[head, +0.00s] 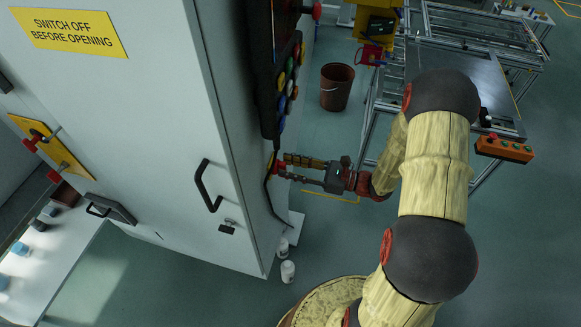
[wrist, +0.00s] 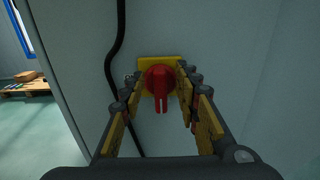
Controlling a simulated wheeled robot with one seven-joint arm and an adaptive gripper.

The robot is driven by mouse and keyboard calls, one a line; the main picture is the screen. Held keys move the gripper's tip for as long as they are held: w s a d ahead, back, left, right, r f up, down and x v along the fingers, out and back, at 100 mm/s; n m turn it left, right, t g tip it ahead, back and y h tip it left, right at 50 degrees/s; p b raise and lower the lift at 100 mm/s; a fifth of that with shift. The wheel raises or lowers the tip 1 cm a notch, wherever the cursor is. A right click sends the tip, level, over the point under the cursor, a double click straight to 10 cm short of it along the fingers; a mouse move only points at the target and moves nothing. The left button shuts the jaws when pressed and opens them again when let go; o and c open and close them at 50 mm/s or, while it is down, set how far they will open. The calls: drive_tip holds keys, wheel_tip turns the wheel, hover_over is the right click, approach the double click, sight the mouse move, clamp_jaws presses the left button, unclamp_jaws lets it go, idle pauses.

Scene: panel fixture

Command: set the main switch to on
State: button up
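A red rotary switch (wrist: 160,82) sits on a yellow plate (wrist: 145,65) on the pale cabinet side. Its grip bar points straight down in the wrist view. In the head view only a small part of the red switch (head: 276,168) shows at the cabinet's side. My gripper (wrist: 161,84) is open, with one yellow-padded finger on each side of the switch. The fingertips are close to the switch; I cannot tell whether they touch it. My gripper (head: 283,167) also shows from above in the head view. No on or off lettering is readable.
A black cable (wrist: 115,60) runs down left of the switch. A button panel (head: 285,85) is further along the same cabinet side. The cabinet front has a black handle (head: 205,186) and another red device on a yellow plate (head: 58,155). White canisters (head: 287,270) stand on the floor.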

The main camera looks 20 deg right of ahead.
drive_tip(key=c, duration=0.8)
clamp_jaws()
